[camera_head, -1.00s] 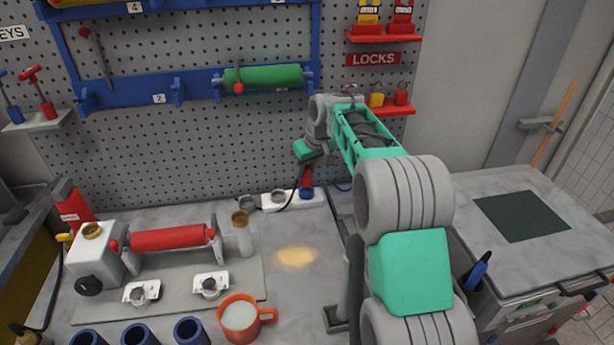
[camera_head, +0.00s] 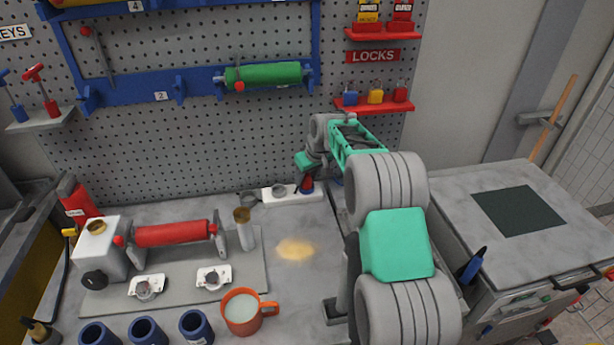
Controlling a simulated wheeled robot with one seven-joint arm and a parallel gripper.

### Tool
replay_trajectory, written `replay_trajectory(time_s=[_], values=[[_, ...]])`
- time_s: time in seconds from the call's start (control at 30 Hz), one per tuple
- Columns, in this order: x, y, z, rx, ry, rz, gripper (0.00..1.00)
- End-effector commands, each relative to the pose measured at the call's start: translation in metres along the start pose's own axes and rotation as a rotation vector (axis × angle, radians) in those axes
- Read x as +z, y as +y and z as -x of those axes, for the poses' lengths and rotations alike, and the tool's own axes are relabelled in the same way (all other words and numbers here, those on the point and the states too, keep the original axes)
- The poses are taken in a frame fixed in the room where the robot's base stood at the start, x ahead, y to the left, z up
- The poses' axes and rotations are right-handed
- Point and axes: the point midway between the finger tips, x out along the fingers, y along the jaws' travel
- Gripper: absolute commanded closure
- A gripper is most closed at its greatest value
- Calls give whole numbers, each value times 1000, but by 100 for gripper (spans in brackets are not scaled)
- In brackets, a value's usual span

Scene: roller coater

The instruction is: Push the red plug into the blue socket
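The small red plug (camera_head: 307,181) is at the right end of the white socket strip (camera_head: 278,196), at the back of the bench by the pegboard. It appears upright at the blue socket (camera_head: 307,190), of which only a little blue shows below the plug. I cannot tell how deep the plug sits. My gripper (camera_head: 307,171) is directly above the plug, pointing down and close to or touching it. Its fingers are too small and hidden to tell whether they are shut on the plug.
A red roller (camera_head: 172,233) sits on a grey plate, with an orange mug (camera_head: 242,312) and several blue cups in front. A yellowish patch (camera_head: 296,249) marks the bench. A green roller (camera_head: 264,76) hangs on the pegboard. My arm covers the bench's right side.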

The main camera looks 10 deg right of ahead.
Motion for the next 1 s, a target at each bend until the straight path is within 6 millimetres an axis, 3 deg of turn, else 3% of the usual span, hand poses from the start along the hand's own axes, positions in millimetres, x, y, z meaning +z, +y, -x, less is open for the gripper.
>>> replay_trajectory(time_s=[0.1,0.47,0.8,1.0], values=[[0,0,0,0,0,0,46],[-2,0,9,1,2,0,46],[-1,1,90,3,4,-1,46],[-1,0,120,0,1,0,46]])
